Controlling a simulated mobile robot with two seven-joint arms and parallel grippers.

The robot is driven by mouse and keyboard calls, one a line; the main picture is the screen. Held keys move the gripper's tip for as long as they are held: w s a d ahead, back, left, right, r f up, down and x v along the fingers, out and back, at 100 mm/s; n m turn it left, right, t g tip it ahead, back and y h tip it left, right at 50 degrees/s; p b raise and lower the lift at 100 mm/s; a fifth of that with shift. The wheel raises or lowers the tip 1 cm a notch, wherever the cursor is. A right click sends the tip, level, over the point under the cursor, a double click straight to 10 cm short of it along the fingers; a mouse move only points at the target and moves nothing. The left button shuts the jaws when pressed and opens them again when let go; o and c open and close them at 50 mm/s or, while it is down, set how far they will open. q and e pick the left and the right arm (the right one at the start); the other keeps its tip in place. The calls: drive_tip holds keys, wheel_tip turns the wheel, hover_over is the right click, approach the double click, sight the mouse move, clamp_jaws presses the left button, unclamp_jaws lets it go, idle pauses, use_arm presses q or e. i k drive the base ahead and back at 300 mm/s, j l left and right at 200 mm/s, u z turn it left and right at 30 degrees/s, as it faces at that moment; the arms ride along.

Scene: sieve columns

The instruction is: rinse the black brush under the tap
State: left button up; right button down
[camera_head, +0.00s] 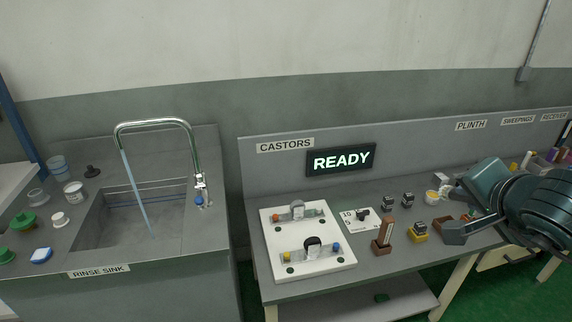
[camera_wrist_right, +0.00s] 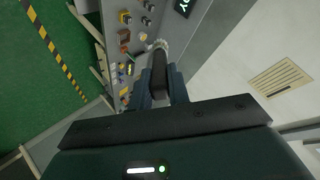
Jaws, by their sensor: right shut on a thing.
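My right gripper (camera_wrist_right: 160,88) is shut on a dark, long thing in the right wrist view, which looks like the black brush (camera_wrist_right: 159,68); a pale, bristle-like patch shows at its far end. In the head view my right gripper (camera_head: 456,212) is over the right part of the bench, far from the sink, and what it holds is hard to make out there. The chrome tap (camera_head: 155,124) arches over the rinse sink (camera_head: 98,222) at the left. A thin bluish stream of water (camera_head: 133,187) runs from its spout into the basin. My left gripper is not in view.
Jars and lidded pots, such as a green one (camera_head: 23,221), stand left of the sink. A white plate with fittings (camera_head: 305,257), a wooden-handled tool (camera_head: 383,237) and small blocks (camera_head: 418,231) lie on the bench. A sign (camera_head: 341,160) reads READY. A gap separates sink and bench.

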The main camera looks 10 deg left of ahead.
sight(199, 200)
drive_tip(key=j+u, duration=0.15)
drive_tip(key=u, duration=1.1)
drive_tip(key=i+j, duration=0.1)
drive_tip(key=j, duration=0.35)
drive_tip(key=i+j, duration=0.1)
drive_tip(key=j, duration=0.35)
drive_tip(key=i+j, duration=0.1)
drive_tip(key=j, duration=0.3)
drive_tip(key=i+j, duration=0.15)
drive_tip(key=j, duration=0.3)
drive_tip(key=i+j, duration=0.1)
drive_tip(key=i, duration=0.3)
drive_tip(key=u, duration=0.05)
